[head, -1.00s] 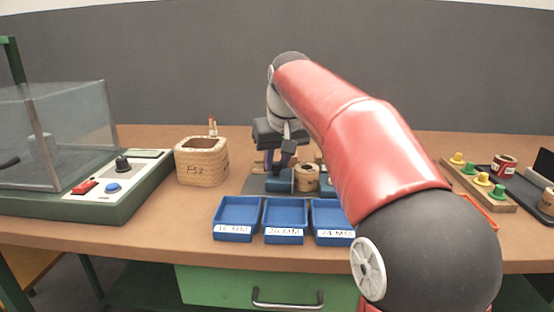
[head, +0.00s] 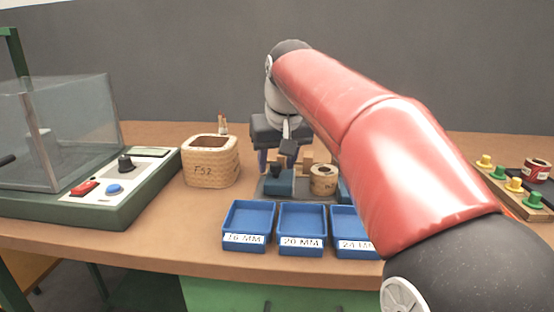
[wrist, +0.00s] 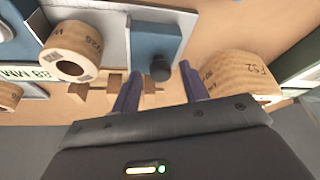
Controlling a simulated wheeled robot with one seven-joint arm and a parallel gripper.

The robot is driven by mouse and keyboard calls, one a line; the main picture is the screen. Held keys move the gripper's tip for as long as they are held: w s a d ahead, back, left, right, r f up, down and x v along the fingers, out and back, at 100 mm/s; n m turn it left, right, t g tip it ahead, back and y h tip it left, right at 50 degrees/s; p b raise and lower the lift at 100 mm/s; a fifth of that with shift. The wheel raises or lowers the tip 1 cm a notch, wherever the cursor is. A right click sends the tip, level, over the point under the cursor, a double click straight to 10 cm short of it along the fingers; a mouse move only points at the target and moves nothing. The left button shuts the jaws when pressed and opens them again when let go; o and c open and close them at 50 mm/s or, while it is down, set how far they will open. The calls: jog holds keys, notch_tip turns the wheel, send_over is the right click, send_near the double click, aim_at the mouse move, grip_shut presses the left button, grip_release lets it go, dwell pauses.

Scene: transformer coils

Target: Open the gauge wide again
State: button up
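The gauge is a grey plate (wrist: 115,26) with a blue sliding jaw (wrist: 157,38) carrying a dark knob (wrist: 160,68). The jaw also shows in the head view (head: 279,185). A tan wound coil (wrist: 72,52), also in the head view (head: 323,180), stands on the plate, with a clear gap between it and this jaw. The other blue jaw (wrist: 12,22) is beyond the coil. My gripper (wrist: 161,80) is open, its purple fingers apart on either side of the knob. I cannot tell whether they touch it.
A woven basket marked FS2 (head: 210,165) stands left of the gauge, close to my gripper in the wrist view. Labelled blue trays (head: 248,222) line the front. Wooden pegs (wrist: 115,88) stand behind the gauge. A glass-covered tester (head: 80,200) is at left.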

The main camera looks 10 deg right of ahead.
aim_at(282, 185)
jog(key=p+v, duration=0.1)
jog(key=v, duration=0.6)
jog(key=shift+r, duration=0.4)
jog(key=shift+s, duration=0.15)
